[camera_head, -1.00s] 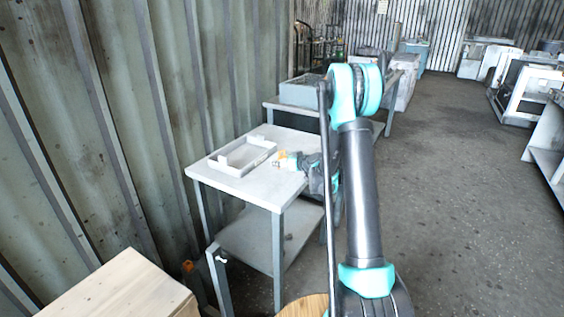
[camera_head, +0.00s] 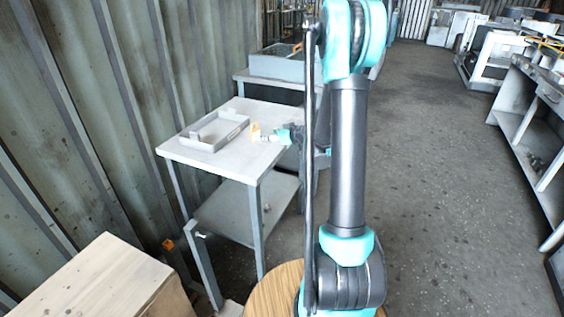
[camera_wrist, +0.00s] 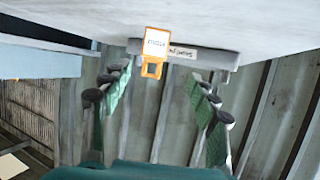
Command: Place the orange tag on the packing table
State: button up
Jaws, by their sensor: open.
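The orange tag (camera_head: 255,132) has a white printed face and an orange loop. It appears upright on the white tabletop (camera_head: 225,164), just right of the grey tray. In the wrist view, which shows the table upside down, the tag (camera_wrist: 156,44) is in front of the tray's labelled wall. My gripper (camera_head: 270,139) is open at the tabletop's right side, to the right of the tag. In the wrist view its two fingers (camera_wrist: 162,82) are spread and empty, with the tag beyond their tips and apart from them.
The shallow grey tray (camera_head: 213,145) takes up the back left of the tabletop. A second table with a grey bin (camera_head: 277,64) stands behind. A wooden crate (camera_head: 95,280) is at the front left.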

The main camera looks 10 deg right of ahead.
jog(key=s+d+f+m+g+h, duration=0.1)
jog(key=s+f+m+g+h, duration=0.1)
jog(key=s, duration=1)
jog(key=s+d+f+m+g+h, duration=0.1)
jog(key=s+m+g+h, duration=0.1)
jog(key=s, duration=1.1)
jog(key=s+d+f+m+g+h, duration=0.2)
jog(key=s+g+h, duration=0.1)
jog(key=s, duration=1)
jog(key=shift+f, duration=0.3)
